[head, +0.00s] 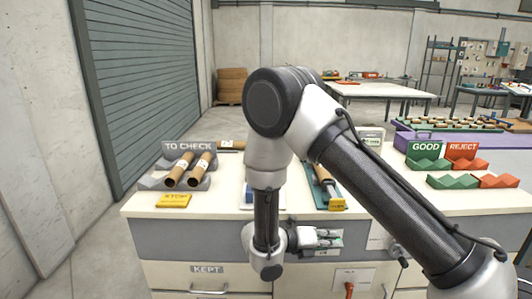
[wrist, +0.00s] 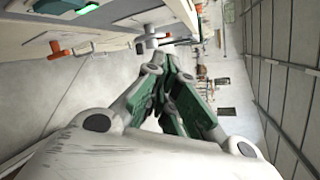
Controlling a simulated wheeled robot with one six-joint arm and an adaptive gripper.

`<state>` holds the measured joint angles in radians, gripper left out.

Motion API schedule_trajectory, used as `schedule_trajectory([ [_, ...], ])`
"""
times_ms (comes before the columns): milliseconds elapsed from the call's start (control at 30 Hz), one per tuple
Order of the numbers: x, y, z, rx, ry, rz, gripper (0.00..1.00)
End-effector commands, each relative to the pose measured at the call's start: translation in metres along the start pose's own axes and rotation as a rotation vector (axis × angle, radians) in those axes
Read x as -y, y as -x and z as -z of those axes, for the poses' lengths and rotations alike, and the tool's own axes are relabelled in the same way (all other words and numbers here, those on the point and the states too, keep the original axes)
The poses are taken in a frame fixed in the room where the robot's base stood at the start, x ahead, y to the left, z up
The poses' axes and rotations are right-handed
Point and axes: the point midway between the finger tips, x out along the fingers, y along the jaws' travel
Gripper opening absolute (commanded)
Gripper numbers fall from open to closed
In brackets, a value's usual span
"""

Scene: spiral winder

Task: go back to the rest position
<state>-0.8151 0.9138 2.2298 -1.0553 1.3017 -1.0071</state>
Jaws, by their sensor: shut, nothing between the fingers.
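My gripper (head: 325,238) is in front of the counter's front edge in the head view, just below the worktop level, pointing right. In the wrist view my gripper (wrist: 172,105) shows its green-padded fingers drawn together with nothing between them. My arm is folded, with its elbow high over the middle of the counter. It hides part of the worktop behind it.
A grey "TO CHECK" rack (head: 160,183) holds brown tubes at the left of the counter (head: 390,198). A yellow block (head: 174,200) lies before it. Green "GOOD" (head: 427,156) and red "REJECT" (head: 467,156) holders stand right. A drawer marked "KEPT" (head: 208,269) is below. Floor left is clear.

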Motion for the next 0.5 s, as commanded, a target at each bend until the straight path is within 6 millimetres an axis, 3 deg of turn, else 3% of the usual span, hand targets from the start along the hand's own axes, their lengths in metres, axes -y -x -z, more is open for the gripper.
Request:
schedule_trajectory([
  [33, 0.026, -0.007, -0.013, -0.082, -0.122, -0.004, 0.0],
  [200, 0.109, -0.029, -0.03, -0.361, -0.544, 0.014, 0.0],
  [500, 0.237, -0.052, -0.016, -0.838, -1.291, 0.103, 0.0],
])
